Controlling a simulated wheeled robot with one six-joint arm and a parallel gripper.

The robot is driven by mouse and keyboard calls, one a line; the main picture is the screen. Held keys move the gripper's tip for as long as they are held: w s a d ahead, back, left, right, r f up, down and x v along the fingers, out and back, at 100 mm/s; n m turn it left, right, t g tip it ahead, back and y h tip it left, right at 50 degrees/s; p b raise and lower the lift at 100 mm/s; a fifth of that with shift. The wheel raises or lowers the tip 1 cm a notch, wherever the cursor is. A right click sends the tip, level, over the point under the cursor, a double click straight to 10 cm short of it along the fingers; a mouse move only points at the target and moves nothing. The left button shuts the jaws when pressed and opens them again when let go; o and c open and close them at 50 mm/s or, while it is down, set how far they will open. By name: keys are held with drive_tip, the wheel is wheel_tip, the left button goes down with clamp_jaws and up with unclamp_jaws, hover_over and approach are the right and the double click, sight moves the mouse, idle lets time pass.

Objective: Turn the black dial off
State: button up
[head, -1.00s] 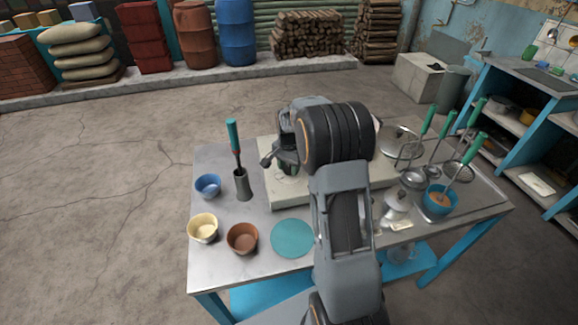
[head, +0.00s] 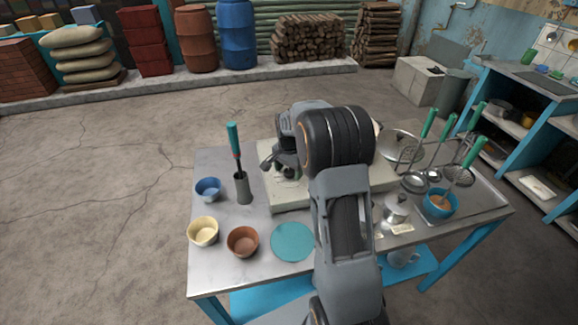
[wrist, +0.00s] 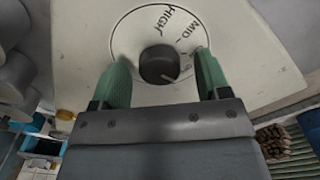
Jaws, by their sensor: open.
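A small pale mark on the dial is toward the lower right; the lower part of the ring is hidden by my gripper. My gripper (wrist: 162,62) is open, with one green fingertip on each side of the dial and a visible gap to it. In the head view my gripper (head: 283,165) is over the stove (head: 290,198), and my arm hides the dial.
On the metal table (head: 225,272) stand a blue bowl (head: 208,189), a cream bowl (head: 203,232), a brown bowl (head: 243,241) and a grey holder (head: 243,189) with a green-handled tool. A teal disc (head: 292,241) lies near my arm. Pots and several green-handled strainers crowd the right.

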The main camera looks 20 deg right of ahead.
sight(289, 170)
wheel_tip(289, 170, up, 14)
idle(0.6)
drive_tip(key=shift+f, duration=0.1)
drive_tip(key=s+a+n+t, duration=0.1)
drive_tip(key=s+a+n, duration=0.2)
drive_tip(key=s, duration=0.4)
drive_tip(key=s+a+f+n+t+p, duration=0.1)
drive_tip(key=s+a+n, duration=0.3)
drive_tip(key=s, duration=0.3)
drive_tip(key=s+a+f+n+t, duration=0.1)
drive_tip(key=s+a+n, duration=0.2)
drive_tip(key=s, duration=0.5)
drive_tip(key=shift+a+f+n, duration=0.2)
drive_tip(key=shift+n, duration=0.4)
drive_tip(key=shift+s+a+r+t, duration=0.15)
drive_tip(key=shift+a+r+t, duration=0.15)
drive_tip(key=shift+r, duration=0.4)
drive_tip(key=shift+c, duration=0.2)
